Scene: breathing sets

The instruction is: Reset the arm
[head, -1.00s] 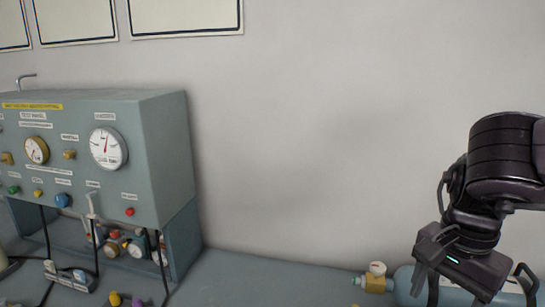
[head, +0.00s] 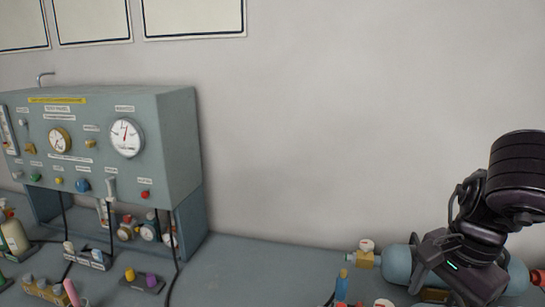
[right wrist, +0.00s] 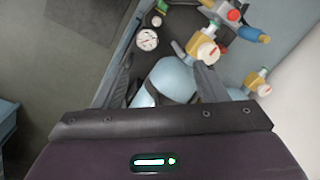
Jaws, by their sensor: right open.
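My right gripper (right wrist: 165,85) is open in the right wrist view, its two dark fingers apart above a light-blue gas cylinder (right wrist: 165,80). I cannot tell from this view whether the fingers touch the cylinder. In the head view my right arm comes in at the right, and the gripper body covers part of the light-blue cylinder (head: 397,264) lying on the bench. The cylinder has a brass valve with a white knob (head: 366,247) at its left end. My left gripper is not in view.
A grey-green test panel (head: 165,155) with gauges stands at the left against the wall. Bottles (head: 14,236), hoses and small coloured fittings (head: 145,280) lie before it. The bench (head: 260,260) between panel and cylinder is mostly clear. A gauge (right wrist: 147,39) shows in the right wrist view.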

